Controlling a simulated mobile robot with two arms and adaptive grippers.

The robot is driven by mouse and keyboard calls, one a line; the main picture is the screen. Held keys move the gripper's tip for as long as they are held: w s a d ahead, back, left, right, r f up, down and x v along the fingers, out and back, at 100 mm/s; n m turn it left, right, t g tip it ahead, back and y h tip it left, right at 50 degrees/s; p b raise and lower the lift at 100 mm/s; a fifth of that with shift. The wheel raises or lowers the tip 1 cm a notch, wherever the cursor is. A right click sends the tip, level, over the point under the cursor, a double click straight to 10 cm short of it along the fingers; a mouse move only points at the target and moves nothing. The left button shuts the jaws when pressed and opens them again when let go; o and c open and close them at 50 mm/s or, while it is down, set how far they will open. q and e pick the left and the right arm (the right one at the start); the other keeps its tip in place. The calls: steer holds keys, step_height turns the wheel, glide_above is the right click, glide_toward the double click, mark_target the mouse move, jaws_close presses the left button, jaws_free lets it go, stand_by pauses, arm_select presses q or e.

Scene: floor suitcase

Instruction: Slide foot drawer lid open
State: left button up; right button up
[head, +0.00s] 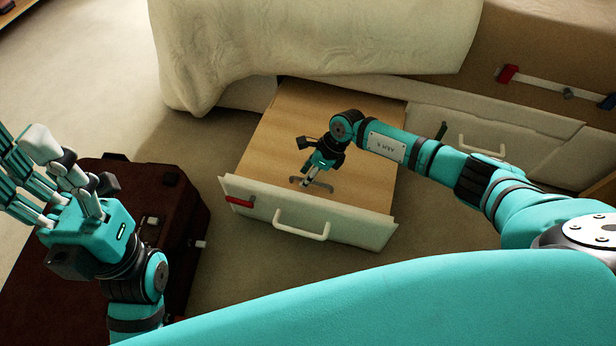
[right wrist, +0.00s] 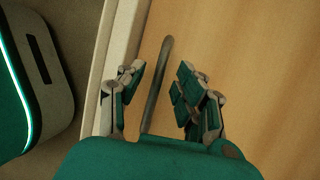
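The foot drawer (head: 347,225) stands pulled out from under the bed, with a white front and a pale bar handle (head: 301,224). A flat wooden lid (head: 285,130) covers its top; it also shows in the right wrist view (right wrist: 275,70). A thin grey metal handle (head: 322,186) sits on the lid near the drawer front. My right gripper (head: 308,182) is over this handle. In the right wrist view its open fingers (right wrist: 160,80) are on either side of the handle (right wrist: 165,52), apart from it. My left gripper (head: 50,180) is open and empty, above the suitcase.
A dark brown suitcase (head: 185,215) lies on the carpet left of the drawer. The bed with a hanging cream blanket (head: 310,40) is behind. A closed drawer (head: 515,150) is at right. Red latches show on the drawer front (head: 240,201) and bed frame (head: 507,74).

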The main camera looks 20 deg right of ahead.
jaws_close()
stand_by(0.3)
stand_by(0.3)
